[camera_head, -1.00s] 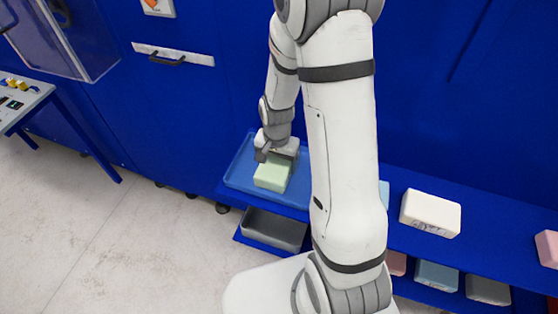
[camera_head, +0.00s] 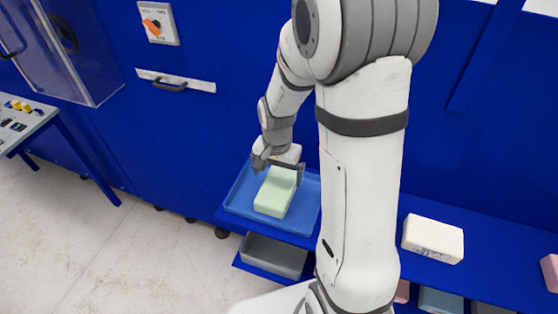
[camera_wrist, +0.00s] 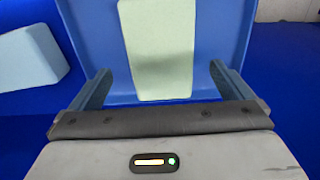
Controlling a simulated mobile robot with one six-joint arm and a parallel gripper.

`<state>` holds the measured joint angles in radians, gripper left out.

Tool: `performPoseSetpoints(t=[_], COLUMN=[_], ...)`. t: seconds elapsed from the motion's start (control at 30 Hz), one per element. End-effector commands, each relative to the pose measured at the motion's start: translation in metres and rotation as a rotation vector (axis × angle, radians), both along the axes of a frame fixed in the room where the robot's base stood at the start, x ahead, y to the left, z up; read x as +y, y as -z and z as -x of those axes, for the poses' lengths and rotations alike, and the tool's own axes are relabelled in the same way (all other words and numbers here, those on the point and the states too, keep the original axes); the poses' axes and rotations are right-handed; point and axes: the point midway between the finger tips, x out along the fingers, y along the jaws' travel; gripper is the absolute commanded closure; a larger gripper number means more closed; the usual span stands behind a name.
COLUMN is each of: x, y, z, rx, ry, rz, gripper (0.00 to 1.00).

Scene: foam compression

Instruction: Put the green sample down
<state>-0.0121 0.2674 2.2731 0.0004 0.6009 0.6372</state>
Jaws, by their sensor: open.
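The green sample (camera_head: 273,194) is a pale green foam block lying in the blue tray (camera_head: 237,196) on the shelf. My gripper (camera_head: 278,167) is at the far end of the block, with its jaws apart. In the wrist view the green sample (camera_wrist: 158,45) lies ahead of the gripper (camera_wrist: 158,85), between the lines of its two fingers, with gaps on both sides. The fingers do not touch it there. The tray floor (camera_wrist: 100,50) shows around the block.
A light blue block (camera_wrist: 28,58) lies outside the tray in the wrist view. A white block (camera_head: 432,238) sits on the shelf to the right, and a pink block (camera_head: 550,270) at the right edge. A grey bin (camera_head: 273,255) stands below the tray. My arm hides part of the shelf.

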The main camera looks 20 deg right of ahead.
Motion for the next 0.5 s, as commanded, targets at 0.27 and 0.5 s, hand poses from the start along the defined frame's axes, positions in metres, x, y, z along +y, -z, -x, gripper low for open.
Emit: performPoseSetpoints(t=[0.27,0.5], x=[0.0,-0.001], y=[-0.045,-0.074], z=[-0.001,0.012], rx=[-0.004,-0.034], ry=[0.001,-0.062], rz=[0.0,0.001], gripper=[0.0,0.0])
